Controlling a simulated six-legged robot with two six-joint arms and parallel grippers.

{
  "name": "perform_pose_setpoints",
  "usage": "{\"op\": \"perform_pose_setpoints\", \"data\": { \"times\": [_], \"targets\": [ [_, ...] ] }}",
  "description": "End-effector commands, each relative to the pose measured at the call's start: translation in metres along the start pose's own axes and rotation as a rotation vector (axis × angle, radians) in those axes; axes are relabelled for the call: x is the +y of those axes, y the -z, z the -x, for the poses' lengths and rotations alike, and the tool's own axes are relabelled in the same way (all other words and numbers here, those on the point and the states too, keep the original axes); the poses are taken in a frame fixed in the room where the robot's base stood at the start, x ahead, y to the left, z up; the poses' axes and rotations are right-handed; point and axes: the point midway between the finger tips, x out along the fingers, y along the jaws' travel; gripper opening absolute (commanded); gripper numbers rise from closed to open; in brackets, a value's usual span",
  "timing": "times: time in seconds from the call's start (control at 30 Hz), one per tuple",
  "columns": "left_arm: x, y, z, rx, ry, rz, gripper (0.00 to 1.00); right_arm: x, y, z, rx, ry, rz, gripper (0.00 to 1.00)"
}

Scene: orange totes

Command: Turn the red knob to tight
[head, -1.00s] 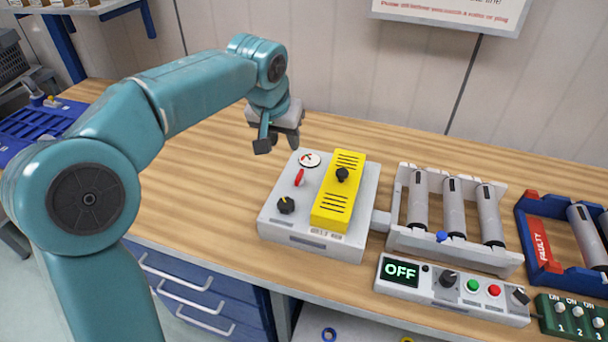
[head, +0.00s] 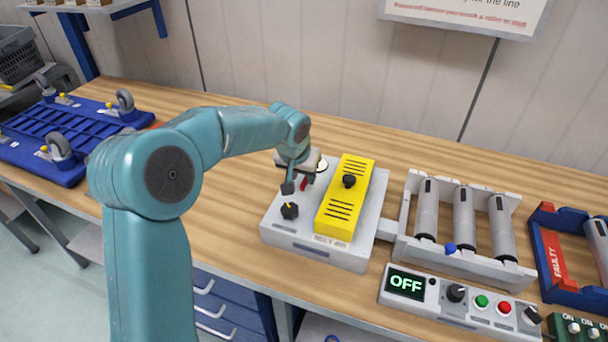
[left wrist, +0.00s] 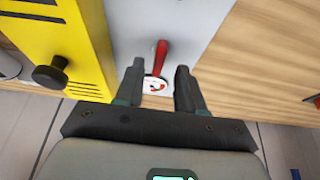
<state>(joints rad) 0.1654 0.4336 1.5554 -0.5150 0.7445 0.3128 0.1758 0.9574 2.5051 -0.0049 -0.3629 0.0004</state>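The red knob (left wrist: 161,52) stands on the top of the light grey machine box (head: 283,236), beside the yellow slotted cover. In the head view the red knob (head: 307,181) is partly hidden by my left gripper (head: 298,186). In the left wrist view my left gripper (left wrist: 160,75) is open, with its two dark fingers apart. The red knob shows in the gap between the fingertips, and I see no finger touching it. My right gripper is not in view.
The yellow cover (head: 345,200) carries a black knob (head: 349,181). A black knob (head: 290,211) sits on the box's front corner. To the right stand a roller rack (head: 460,222) and a control panel reading OFF (head: 405,283). A blue wheeled frame (head: 60,140) lies at left.

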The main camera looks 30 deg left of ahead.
Motion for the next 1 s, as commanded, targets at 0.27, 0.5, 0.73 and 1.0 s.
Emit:
{"op": "perform_pose_setpoints", "data": {
  "times": [0.27,0.5,0.73,1.0],
  "targets": [
    [0.001,0.002,-0.021,0.000,0.001,0.000,0.38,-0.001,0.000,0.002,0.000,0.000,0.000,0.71],
    [0.001,0.002,-0.021,0.001,0.000,0.000,0.32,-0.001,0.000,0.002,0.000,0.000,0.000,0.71],
    [0.001,0.002,-0.021,0.001,0.000,0.000,0.00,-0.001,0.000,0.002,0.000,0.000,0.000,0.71],
    [0.000,0.003,-0.020,0.000,-0.013,-0.031,0.00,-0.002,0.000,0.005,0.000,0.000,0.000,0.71]
  ]
}}
